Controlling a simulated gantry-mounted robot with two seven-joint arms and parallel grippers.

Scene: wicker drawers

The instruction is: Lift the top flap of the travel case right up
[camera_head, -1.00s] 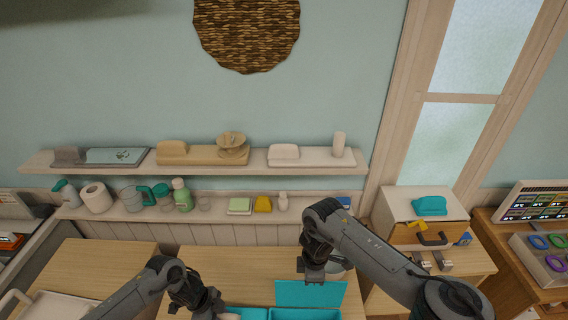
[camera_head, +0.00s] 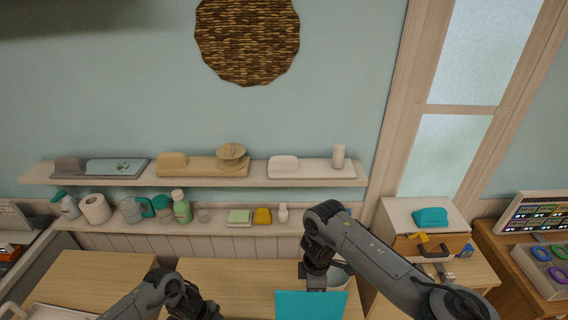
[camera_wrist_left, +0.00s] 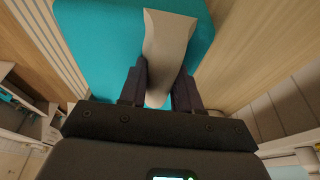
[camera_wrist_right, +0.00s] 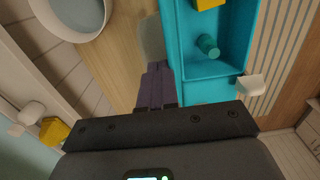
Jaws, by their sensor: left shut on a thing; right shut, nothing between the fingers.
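The teal travel case's top flap (camera_head: 310,305) stands raised at the bottom edge of the head view; the case body is cut off there. The right wrist view shows the open teal case (camera_wrist_right: 215,68) with a green cylinder (camera_wrist_right: 207,45) and a yellow item (camera_wrist_right: 208,4) inside. My right gripper (camera_head: 316,283) is just behind the flap's top edge, its fingers (camera_wrist_right: 158,85) shut and empty beside the case. Whether they touch the flap is unclear. My left gripper (camera_wrist_left: 160,85) is shut on a beige handle-like piece (camera_wrist_left: 166,45) in front of a teal surface (camera_wrist_left: 105,35).
A pale round bowl (camera_wrist_right: 78,15) stands behind my right gripper. A wall shelf with bottles (camera_head: 181,207) runs along the back. A cabinet with a teal item on top (camera_head: 430,217) stands to the right. Bare wooden tabletop (camera_head: 225,275) lies left of the flap.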

